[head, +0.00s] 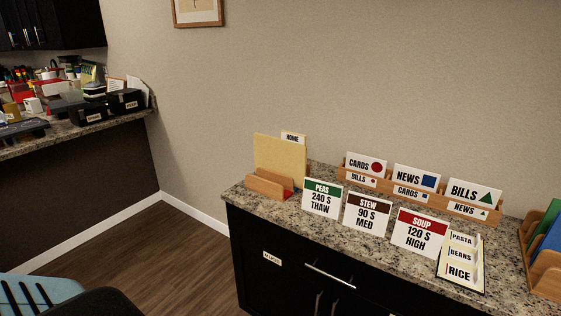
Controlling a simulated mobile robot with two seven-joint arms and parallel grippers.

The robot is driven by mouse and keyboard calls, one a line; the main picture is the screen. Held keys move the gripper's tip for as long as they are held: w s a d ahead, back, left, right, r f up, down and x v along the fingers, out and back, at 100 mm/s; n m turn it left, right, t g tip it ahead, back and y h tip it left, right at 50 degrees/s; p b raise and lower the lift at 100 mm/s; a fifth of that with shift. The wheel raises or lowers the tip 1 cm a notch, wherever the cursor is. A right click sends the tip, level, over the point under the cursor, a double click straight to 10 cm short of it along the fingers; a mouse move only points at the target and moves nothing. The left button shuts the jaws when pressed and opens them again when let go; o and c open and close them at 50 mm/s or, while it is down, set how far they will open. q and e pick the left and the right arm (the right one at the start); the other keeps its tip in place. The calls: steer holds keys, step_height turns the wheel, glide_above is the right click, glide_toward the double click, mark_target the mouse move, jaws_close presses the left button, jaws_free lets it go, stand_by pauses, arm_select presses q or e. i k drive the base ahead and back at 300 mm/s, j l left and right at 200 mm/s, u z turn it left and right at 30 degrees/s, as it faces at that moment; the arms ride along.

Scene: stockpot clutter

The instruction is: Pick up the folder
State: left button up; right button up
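A tan folder (279,157) stands upright in a small wooden holder (268,184) at the left end of the granite counter. A white label reading HOME (293,138) shows at its upper right edge. The folder's lower part is hidden by the holder's front. A green folder (541,224) and a blue folder (550,248) stand in another wooden holder (545,274), cut off by the right edge of the view. Neither of my grippers is in view.
On the counter (322,227) stand cards for PEAS (322,198), STEW (367,215) and SOUP (418,233). A wooden rack (408,193) of cards is behind, a RICE board (461,262) to the right. A cluttered counter (75,128) is far left, a blue slotted object (40,293) lower left.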

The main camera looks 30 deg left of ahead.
mark_target(286, 155)
steer(key=i+j+z, duration=0.2)
steer(key=j+z, duration=0.15)
steer(key=i+j+z, duration=0.1)
steer(key=j+z, duration=0.3)
steer(key=i+j+z, duration=0.1)
steer(key=j+z, duration=0.25)
steer(key=j, duration=0.2)
steer(key=j+z, duration=0.4)
steer(key=j+u, duration=0.1)
steer(key=u, duration=2.2)
steer(key=i+l+z, duration=0.3)
steer(key=k+j, duration=0.1)
